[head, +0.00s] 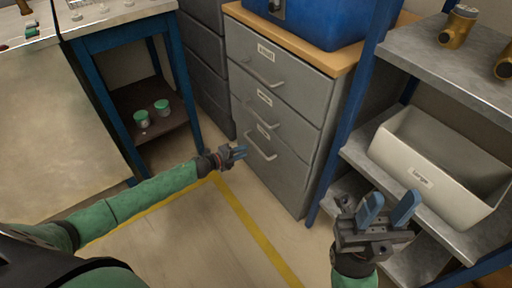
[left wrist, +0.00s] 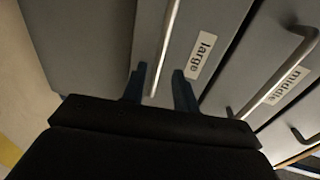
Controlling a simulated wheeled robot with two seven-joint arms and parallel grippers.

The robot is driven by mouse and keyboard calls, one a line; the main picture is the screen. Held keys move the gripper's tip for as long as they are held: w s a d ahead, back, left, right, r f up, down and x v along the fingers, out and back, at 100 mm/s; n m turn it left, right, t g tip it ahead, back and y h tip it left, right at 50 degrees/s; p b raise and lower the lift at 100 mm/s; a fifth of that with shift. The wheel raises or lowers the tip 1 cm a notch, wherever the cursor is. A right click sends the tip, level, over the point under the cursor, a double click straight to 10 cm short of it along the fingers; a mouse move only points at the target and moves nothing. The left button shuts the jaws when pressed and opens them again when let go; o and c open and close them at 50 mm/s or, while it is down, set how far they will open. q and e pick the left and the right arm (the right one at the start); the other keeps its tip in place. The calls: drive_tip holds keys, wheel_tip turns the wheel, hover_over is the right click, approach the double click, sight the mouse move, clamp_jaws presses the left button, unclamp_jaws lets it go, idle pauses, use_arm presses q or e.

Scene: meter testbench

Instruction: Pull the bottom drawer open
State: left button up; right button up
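The grey drawer cabinet (head: 300,85) has three labelled drawers with bar handles, all looking shut. The bottom drawer (head: 280,177) has a light metal handle (head: 261,154). In the left wrist view its label (left wrist: 201,54) reads "large", and its handle (left wrist: 166,45) runs between my two left fingertips. My left gripper (head: 240,152) is open in front of the bottom drawer, its fingers on either side of the handle; the left wrist view shows the fingers apart (left wrist: 159,84). My right gripper (head: 389,207) is open and empty, at the right in front of the shelf.
A blue-framed shelf (head: 404,203) with a white bin (head: 430,165) stands right of the cabinet. A blue box (head: 315,20) sits on the cabinet's wooden top. A blue-legged table (head: 184,85) is at left. The floor before the drawers, with a yellow line (head: 243,219), is clear.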

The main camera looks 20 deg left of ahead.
sight(256, 146)
use_arm(q)
drive_tip(key=shift+b+x, duration=0.5)
drive_tip(key=shift+x, duration=3.3)
clamp_jaws()
